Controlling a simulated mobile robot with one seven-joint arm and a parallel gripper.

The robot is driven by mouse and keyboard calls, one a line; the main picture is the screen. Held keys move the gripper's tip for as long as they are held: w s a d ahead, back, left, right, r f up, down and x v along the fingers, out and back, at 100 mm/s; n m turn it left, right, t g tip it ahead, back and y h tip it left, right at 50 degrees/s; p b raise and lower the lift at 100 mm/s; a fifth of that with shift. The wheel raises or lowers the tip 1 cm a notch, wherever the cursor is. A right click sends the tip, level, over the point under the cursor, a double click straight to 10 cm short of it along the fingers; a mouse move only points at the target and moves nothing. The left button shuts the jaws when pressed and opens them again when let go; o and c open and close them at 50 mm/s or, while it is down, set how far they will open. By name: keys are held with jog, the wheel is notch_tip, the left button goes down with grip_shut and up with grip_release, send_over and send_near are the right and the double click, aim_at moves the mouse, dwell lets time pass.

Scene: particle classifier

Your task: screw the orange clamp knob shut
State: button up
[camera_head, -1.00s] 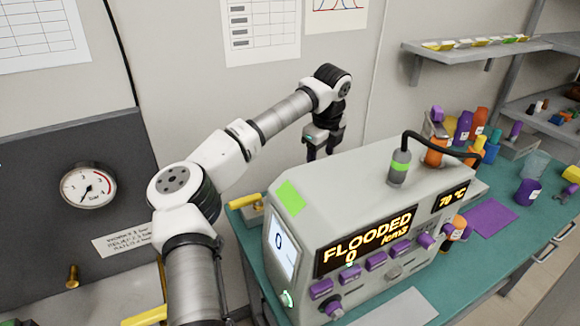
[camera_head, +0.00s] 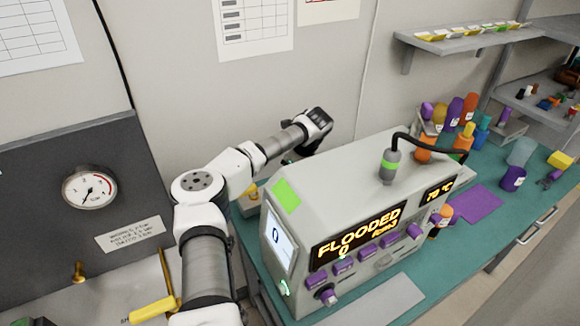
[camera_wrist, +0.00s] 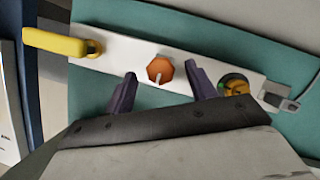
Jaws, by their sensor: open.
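The orange clamp knob (camera_wrist: 155,73) shows in the wrist view as a small many-sided knob with a light mark on it. It sits on a white plate (camera_wrist: 120,50) on the teal bench top. My gripper (camera_wrist: 160,69) is open, with one dark finger on each side of the knob in the picture. I cannot tell whether the fingertips reach down to its height, and no contact shows. In the head view the knob and my fingers are hidden behind the grey instrument (camera_head: 340,180), whose display reads FLOODED.
A yellow lever handle (camera_wrist: 62,43) lies at the plate's left end. A round fitting with yellow and green parts (camera_wrist: 236,88) and a grey metal end piece (camera_wrist: 290,100) are at the right. Several bottles (camera_head: 455,112) stand on the bench beyond the instrument.

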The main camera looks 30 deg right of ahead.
jog(key=shift+w+f, duration=0.2)
jog(key=shift+f, duration=0.4)
jog(key=c, duration=1)
jog(key=shift+a, duration=0.1)
